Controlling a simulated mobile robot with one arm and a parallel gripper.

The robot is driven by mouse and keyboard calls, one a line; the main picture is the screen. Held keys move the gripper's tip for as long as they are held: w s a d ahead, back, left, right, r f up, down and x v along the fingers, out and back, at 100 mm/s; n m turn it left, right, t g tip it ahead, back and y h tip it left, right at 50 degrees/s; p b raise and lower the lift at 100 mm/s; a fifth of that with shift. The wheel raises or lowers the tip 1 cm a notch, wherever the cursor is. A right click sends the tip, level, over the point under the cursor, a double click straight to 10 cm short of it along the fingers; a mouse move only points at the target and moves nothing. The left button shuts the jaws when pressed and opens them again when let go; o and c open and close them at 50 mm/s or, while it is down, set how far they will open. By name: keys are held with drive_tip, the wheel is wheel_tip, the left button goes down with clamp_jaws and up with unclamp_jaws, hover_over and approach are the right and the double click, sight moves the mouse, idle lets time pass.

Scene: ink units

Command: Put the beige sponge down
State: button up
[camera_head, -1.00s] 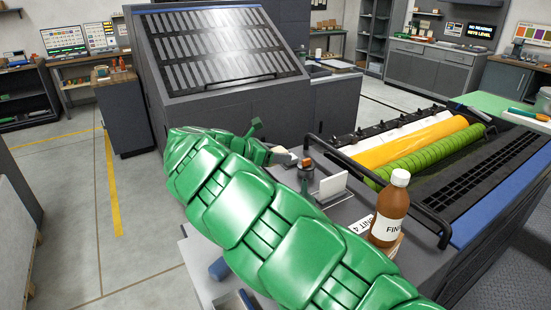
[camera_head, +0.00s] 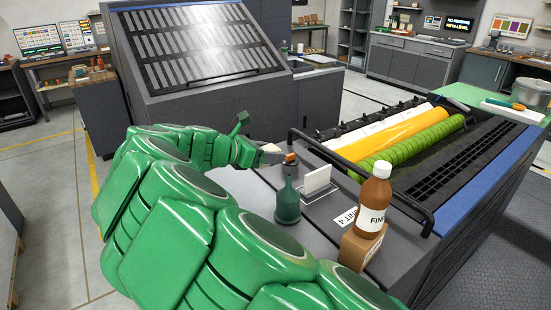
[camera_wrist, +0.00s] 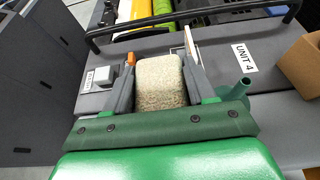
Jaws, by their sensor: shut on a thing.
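The beige sponge (camera_wrist: 160,84) is a speckled block in the wrist view. My gripper (camera_wrist: 160,57) is shut on it, with one grey finger along each side. Its lower end is hidden behind the gripper's green body. In the head view my gripper (camera_head: 268,150) is over the far left part of the grey machine deck (camera_head: 240,187), and only a small pale bit shows at its tip. I cannot tell whether the sponge touches the deck.
A green bottle (camera_head: 288,204), a white card (camera_head: 317,179) and a small orange-topped item (camera_head: 290,159) stand close to my gripper. A brown bottle (camera_head: 372,200) sits on a cardboard box (camera_head: 359,247). A black rail (camera_head: 365,180) borders the rollers.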

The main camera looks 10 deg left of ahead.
drive_tip(key=w+d+f+n+t+y, duration=0.35)
drive_tip(key=w+d, duration=0.85)
drive_tip(key=w, duration=0.4)
drive_tip(key=shift+w+d+r+n+y, duration=1.95)
drive_tip(key=shift+d+y, duration=0.4)
drive_tip(key=shift+d, duration=0.9)
drive_tip(key=shift+w+d+r+n+y, duration=1.7)
drive_tip(key=shift+d+n+y, duration=0.5)
drive_tip(key=shift+d, duration=1)
drive_tip(key=n+g+y, duration=0.8)
drive_tip(key=n+y, duration=0.1)
drive_tip(key=n, duration=0.1)
hover_over(332, 209)
wheel_tip(332, 209, down, 6)
drive_tip(key=shift+n, duration=0.3)
drive_tip(key=shift+s+f, duration=0.1)
drive_tip(key=shift+f, duration=5.1)
drive_tip(key=shift+f, duration=0.1)
